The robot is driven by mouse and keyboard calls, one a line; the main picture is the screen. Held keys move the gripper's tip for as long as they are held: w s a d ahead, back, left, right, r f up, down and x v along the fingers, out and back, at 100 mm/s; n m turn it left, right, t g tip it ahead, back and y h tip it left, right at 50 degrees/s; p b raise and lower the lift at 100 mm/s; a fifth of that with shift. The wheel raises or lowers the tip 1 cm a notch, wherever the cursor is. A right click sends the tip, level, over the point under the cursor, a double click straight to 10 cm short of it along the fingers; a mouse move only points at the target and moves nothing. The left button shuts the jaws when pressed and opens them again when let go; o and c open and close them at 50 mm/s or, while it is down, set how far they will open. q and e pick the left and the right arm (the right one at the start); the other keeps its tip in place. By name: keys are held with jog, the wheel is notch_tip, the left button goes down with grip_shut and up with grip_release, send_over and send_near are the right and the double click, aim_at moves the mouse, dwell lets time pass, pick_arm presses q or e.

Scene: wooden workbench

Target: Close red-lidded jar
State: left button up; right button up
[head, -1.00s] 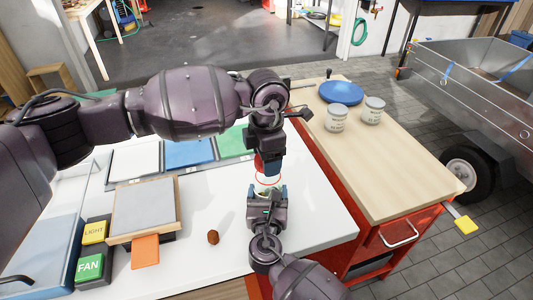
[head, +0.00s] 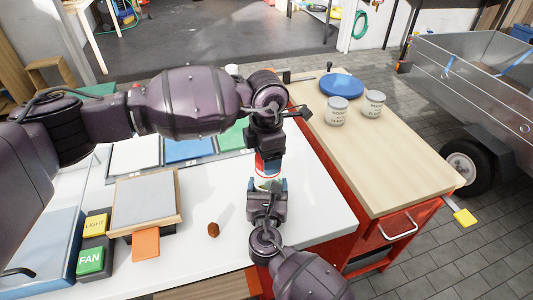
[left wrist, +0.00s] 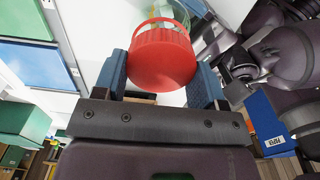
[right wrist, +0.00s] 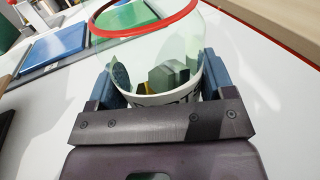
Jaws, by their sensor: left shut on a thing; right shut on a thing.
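The red lid (left wrist: 163,57) is between the blue fingers of my left gripper (head: 267,164), which is shut on it. The clear glass jar (right wrist: 150,50) has a red ring around its mouth and a white band with lettering low down; grey, dark and yellow pieces show inside. My right gripper (head: 267,187) is shut on the jar's lower part, just above the white table. In the head view the lid is close above the jar's mouth. I cannot tell whether they touch; my grippers hide much of both.
The white table (head: 310,220) holds blue (head: 190,150) and green panels, a grey wooden-framed board (head: 145,203), LIGHT and FAN buttons (head: 90,262), an orange block (head: 146,245) and a brown lump (head: 213,230). Two cans (head: 336,112) and a blue disc stand on the wooden bench.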

pick_arm(q)
jog(key=shift+f, duration=0.5)
dwell(0.4)
pick_arm(e)
jog(key=c, duration=0.5)
pick_arm(q)
jog(key=m, duration=0.4)
jog(key=shift+w+m, duration=0.15)
jog(key=shift+m, duration=0.25)
pick_arm(e)
jog(key=shift+o, duration=0.2)
pick_arm(q)
jog(key=m, duration=0.9)
jog(key=shift+w+d+m, duration=0.1)
jog(key=shift+m, duration=0.3)
jog(key=m, duration=0.6)
jog(key=shift+d+m, duration=0.1)
jog(key=shift+m, duration=0.3)
jog(key=m, duration=0.5)
jog(key=shift+d+m, duration=0.1)
jog(key=shift+m, duration=0.2)
jog(key=m, duration=0.5)
jog(key=shift+d+f, duration=0.1)
